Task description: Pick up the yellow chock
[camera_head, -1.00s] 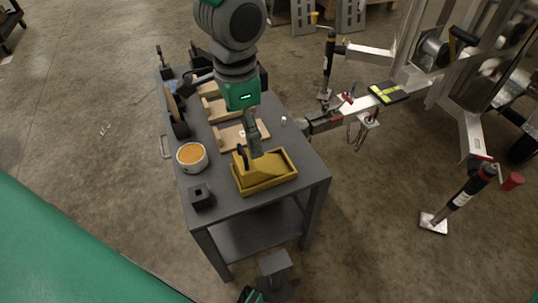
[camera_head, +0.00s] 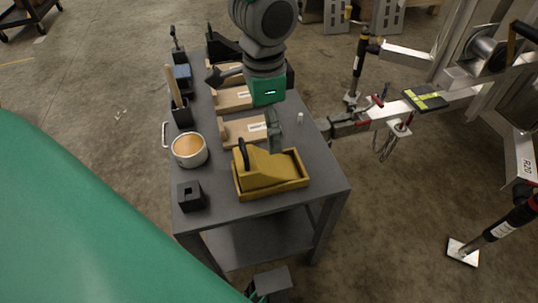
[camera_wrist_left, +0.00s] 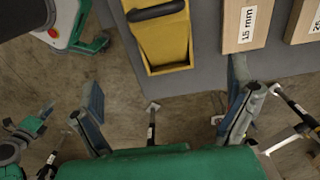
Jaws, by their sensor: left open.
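The yellow chock (camera_head: 264,172), a wedge with a black handle, sits in a shallow yellow tray (camera_head: 302,182) at the near end of the grey table. In the left wrist view, the chock (camera_wrist_left: 161,38) and its tray (camera_wrist_left: 168,68) show at the top. My left gripper (camera_head: 275,131) hangs over the table just behind the chock. In the left wrist view, its two fingers (camera_wrist_left: 165,112) are spread wide with only floor between them. The gripper is empty and apart from the chock. My right gripper does not show.
Wooden blocks with labels (camera_head: 245,132) lie behind the tray. A pot with orange contents (camera_head: 189,150) and a small black block (camera_head: 191,195) stand to the left. The aluminium trailer hitch (camera_head: 350,124) is close to the table's right edge.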

